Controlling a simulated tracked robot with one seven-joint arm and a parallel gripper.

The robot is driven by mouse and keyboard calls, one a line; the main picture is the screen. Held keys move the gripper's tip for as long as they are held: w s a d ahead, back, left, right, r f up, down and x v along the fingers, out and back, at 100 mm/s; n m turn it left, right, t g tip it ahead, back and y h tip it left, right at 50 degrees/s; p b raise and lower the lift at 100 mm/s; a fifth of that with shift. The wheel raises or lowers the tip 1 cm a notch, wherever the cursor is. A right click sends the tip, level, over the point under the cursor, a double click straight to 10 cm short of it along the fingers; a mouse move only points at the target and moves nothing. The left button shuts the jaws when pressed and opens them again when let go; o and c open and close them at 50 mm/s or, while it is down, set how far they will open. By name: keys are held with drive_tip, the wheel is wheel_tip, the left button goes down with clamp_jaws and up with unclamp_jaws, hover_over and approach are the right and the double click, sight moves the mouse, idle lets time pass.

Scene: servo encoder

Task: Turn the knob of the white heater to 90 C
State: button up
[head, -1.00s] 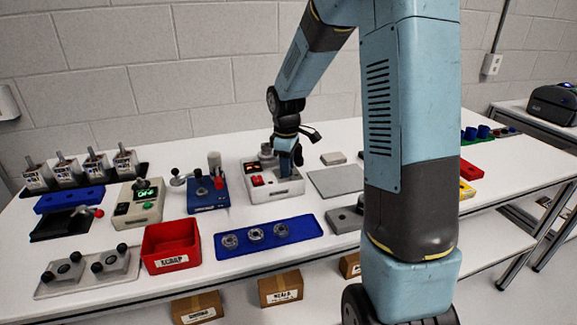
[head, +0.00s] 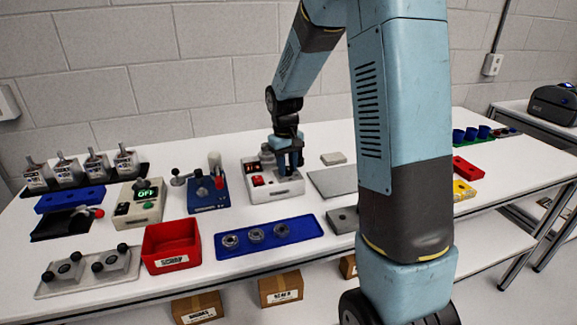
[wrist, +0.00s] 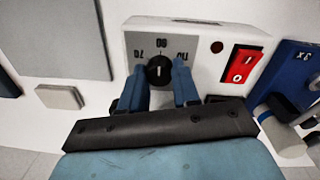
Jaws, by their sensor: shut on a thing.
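The white heater (head: 285,189) stands on the table in the head view, under my gripper (head: 290,160). In the wrist view the heater's panel (wrist: 205,75) carries a round black knob (wrist: 159,72). A scale around the knob shows 70 at left, 90 at the middle top and 110 at right. The knob's short white mark stands about upright in the picture, in line with the 90. My gripper (wrist: 160,78) is shut on the knob, one blue finger on each side. In the head view my gripper hides the knob.
A red rocker switch (wrist: 243,64) sits on the heater beside the knob. A blue device (head: 208,194) stands left of the heater, a grey plate (head: 334,182) right of it. A blue tray (head: 296,241) with several round parts lies in front.

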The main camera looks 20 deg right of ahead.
drive_tip(key=shift+w+r, duration=0.1)
drive_tip(key=shift+w, duration=0.05)
idle(0.4)
drive_tip(key=o, duration=1)
drive_tip(key=shift+o, duration=0.2)
wheel_tip(320, 180, up, 14)
drive_tip(key=shift+a+f, duration=0.25)
drive_tip(key=shift+a, duration=0.1)
